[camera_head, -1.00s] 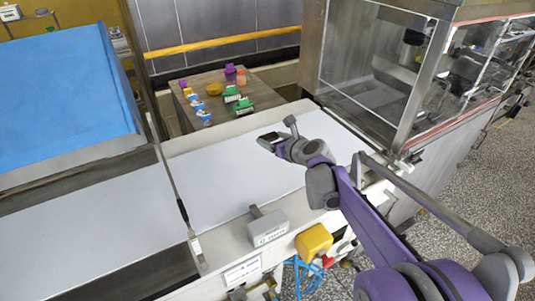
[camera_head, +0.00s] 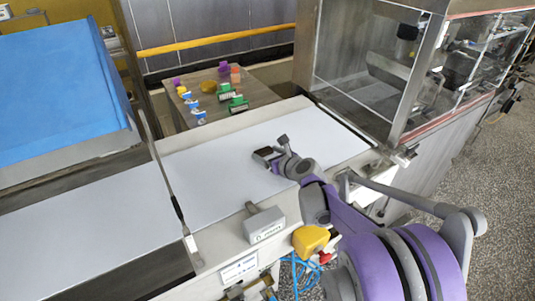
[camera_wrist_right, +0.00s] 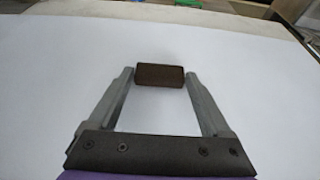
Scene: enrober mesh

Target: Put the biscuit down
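The biscuit (camera_wrist_right: 160,75) is a dark brown block. In the right wrist view it sits between the fingertips of my right gripper (camera_wrist_right: 159,78), with a finger against each end. The right gripper looks shut on it. In the head view the biscuit (camera_head: 263,152) shows at the tip of my right gripper (camera_head: 271,158), over the white belt (camera_head: 215,175). I cannot tell whether its underside touches the belt. My left gripper is not in view.
A glass-walled machine (camera_head: 370,60) stands at the belt's far right end. A grey box (camera_head: 264,225) and a yellow part (camera_head: 310,239) are at the near edge. A side table (camera_head: 260,92) with coloured items stands behind. The belt around the gripper is clear.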

